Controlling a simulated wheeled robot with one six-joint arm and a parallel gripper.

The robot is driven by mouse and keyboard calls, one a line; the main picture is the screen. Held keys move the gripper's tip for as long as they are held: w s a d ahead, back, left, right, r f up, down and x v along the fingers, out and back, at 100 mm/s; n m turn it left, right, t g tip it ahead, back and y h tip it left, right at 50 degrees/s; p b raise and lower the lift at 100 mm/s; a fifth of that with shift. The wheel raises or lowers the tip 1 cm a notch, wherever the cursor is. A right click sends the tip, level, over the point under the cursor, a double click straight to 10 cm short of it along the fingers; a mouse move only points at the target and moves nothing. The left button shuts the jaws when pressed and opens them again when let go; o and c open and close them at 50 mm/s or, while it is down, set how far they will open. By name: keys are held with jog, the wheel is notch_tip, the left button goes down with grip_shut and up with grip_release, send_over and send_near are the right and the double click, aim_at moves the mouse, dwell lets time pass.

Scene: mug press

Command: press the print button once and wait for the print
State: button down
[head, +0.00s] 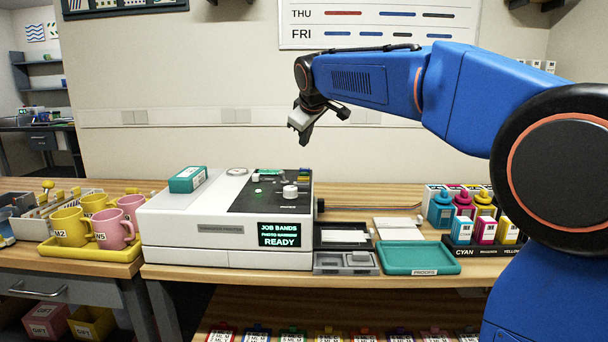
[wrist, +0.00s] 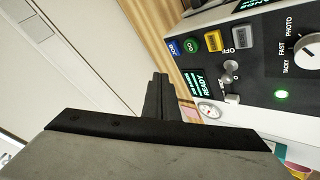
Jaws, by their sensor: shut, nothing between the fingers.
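The white printer (head: 190,228) stands on the wooden counter, with a black control panel (head: 262,199) on its top right. Its front screen (head: 279,234) reads JOB BANDS and READY. In the wrist view the panel carries a blue button (wrist: 173,47), a green GO button (wrist: 191,46), a yellow button (wrist: 213,41) and a grey button (wrist: 238,36). No button legibly reads PRINT. A knob (wrist: 308,51) and a lit green lamp (wrist: 281,94) are beside them. My gripper (head: 306,134) is shut and empty, well above the panel's back edge; its fingers (wrist: 160,80) touch nothing.
A teal box (head: 188,179) lies on the printer's left top. Yellow and pink mugs (head: 72,227) stand in a yellow tray at left. A green proofs tray (head: 418,258) and ink bottles (head: 463,204) are at right. The air above the panel is free.

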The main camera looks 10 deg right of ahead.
aim_at(305, 174)
jog(key=shift+f, duration=3.35)
jog(key=shift+f, duration=0.1)
jog(key=shift+f, duration=0.3)
jog(key=shift+f, duration=0.45)
dwell(0.5)
jog(key=shift+r, duration=3.4)
